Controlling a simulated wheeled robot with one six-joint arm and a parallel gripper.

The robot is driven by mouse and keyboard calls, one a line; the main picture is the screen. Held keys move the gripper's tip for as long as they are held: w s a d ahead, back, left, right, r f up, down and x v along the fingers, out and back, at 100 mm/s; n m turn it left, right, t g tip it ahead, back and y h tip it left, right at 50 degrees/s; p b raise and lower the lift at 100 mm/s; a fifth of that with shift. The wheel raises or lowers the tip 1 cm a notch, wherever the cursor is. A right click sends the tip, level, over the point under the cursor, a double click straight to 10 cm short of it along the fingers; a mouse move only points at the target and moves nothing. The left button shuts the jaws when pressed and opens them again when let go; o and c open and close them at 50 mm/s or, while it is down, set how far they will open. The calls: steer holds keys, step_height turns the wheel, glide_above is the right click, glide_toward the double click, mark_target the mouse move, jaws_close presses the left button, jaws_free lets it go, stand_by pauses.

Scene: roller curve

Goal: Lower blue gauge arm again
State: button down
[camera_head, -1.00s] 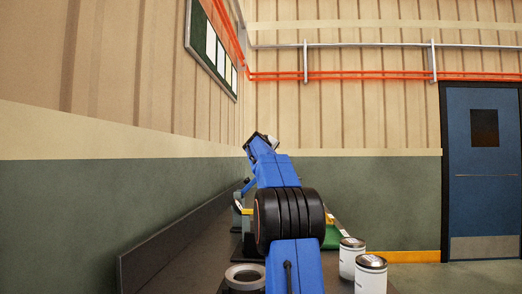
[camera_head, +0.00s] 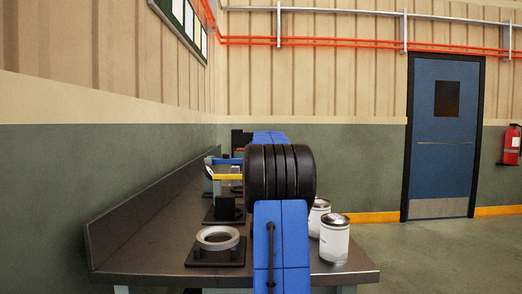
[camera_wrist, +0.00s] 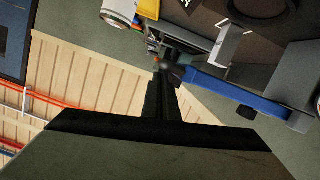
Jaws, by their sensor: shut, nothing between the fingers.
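The blue gauge arm (camera_head: 228,161) runs level from a grey post at the back left of the bench in the head view. In the wrist view the blue gauge arm (camera_wrist: 235,93) is a slanting bar with a black knob beneath it. My gripper (camera_wrist: 164,80) is shut and empty in the wrist view. Its tips appear close to the bar's left end; I cannot tell whether they touch. In the head view my gripper is hidden behind my own blue arm.
The dark workbench (camera_head: 150,240) holds a grey ring on a black base (camera_head: 218,239) at the front. A yellow bar (camera_head: 228,177) is near the gauge. White canisters (camera_head: 335,240) stand at the right edge. Open floor lies right, before a blue door (camera_head: 444,135).

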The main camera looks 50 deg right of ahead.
steer(key=shift+f, duration=0.7)
